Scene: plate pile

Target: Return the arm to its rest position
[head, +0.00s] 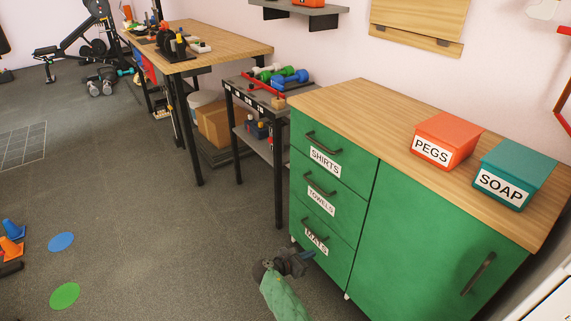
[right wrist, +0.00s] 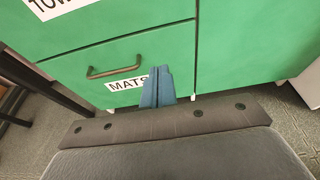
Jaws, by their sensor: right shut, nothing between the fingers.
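My right gripper (head: 306,257) is low in front of the green cabinet (head: 420,235), just below the handle of the drawer labelled MATS (head: 316,243). In the right wrist view, its blue fingers (right wrist: 158,84) are together with nothing between them. There the MATS drawer front (right wrist: 165,55) lies behind the fingers, and its handle (right wrist: 114,68) is to their left, apart from them. I cannot tell whether the fingertips touch the cabinet. The drawers labelled SHIRTS (head: 328,146) and TOWELS (head: 322,190) and the MATS drawer look closed. My left gripper is not in view.
A red PEGS box (head: 447,135) and a teal SOAP box (head: 517,170) stand on the cabinet's wooden top (head: 365,105). A dark rack (head: 278,165) with dumbbells stands left of the cabinet, beside a workbench (head: 225,45). The floor (head: 170,230) left of my right arm is largely open.

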